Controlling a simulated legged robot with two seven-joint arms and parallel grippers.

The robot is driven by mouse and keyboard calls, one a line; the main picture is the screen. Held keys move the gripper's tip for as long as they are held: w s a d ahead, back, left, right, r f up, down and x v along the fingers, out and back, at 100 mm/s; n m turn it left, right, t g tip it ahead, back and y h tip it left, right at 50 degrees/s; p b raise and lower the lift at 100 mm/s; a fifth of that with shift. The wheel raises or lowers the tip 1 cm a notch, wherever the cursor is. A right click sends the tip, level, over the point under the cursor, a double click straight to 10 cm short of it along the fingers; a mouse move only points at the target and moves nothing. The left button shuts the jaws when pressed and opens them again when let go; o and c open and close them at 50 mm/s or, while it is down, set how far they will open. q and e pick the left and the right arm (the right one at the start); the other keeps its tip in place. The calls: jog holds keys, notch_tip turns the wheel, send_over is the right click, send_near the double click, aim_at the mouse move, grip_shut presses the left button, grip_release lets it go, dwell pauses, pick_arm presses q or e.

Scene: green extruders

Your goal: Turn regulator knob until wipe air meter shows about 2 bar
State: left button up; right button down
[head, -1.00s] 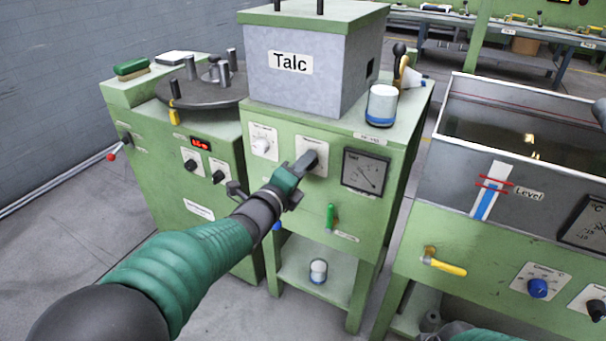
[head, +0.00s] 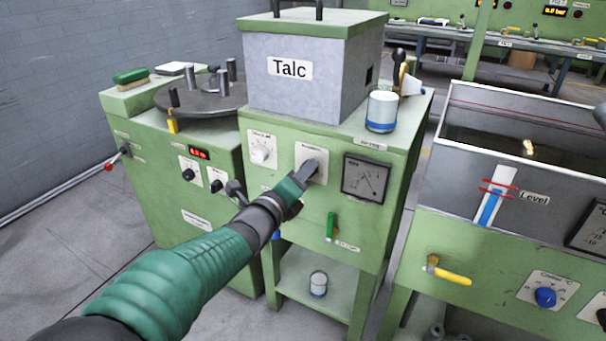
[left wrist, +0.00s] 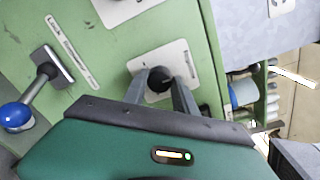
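The regulator knob (left wrist: 160,79) is black, on a white plate on the green cabinet front below the Talc box. My left gripper (head: 308,168) reaches it from the lower left in the head view. In the left wrist view its two grey fingers (left wrist: 160,82) lie on either side of the knob and seem to touch it. In the head view the fingers hide the knob. A square dark meter (head: 366,180) sits just right of the knob plate. Its thin needle points to the lower right, but the scale is too small to read.
A white knob (head: 262,153) is left of the gripper, and a green-handled valve (head: 331,226) is below. A blue-and-white can (head: 381,111) stands on the cabinet. A water tank (head: 520,150) with a yellow-handled valve (head: 450,275) is at right.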

pick_arm(q)
jog(key=o, duration=0.5)
jog(key=shift+d+f, duration=0.1)
jog(key=shift+f, duration=0.3)
jog(key=shift+c, duration=0.2)
jog(key=shift+r, duration=0.2)
jog(key=f+p+v, duration=0.1)
jog(key=p+v, duration=0.2)
jog(key=v, duration=1.4)
jog(key=shift+r, duration=0.35)
jog(key=shift+w, duration=0.1)
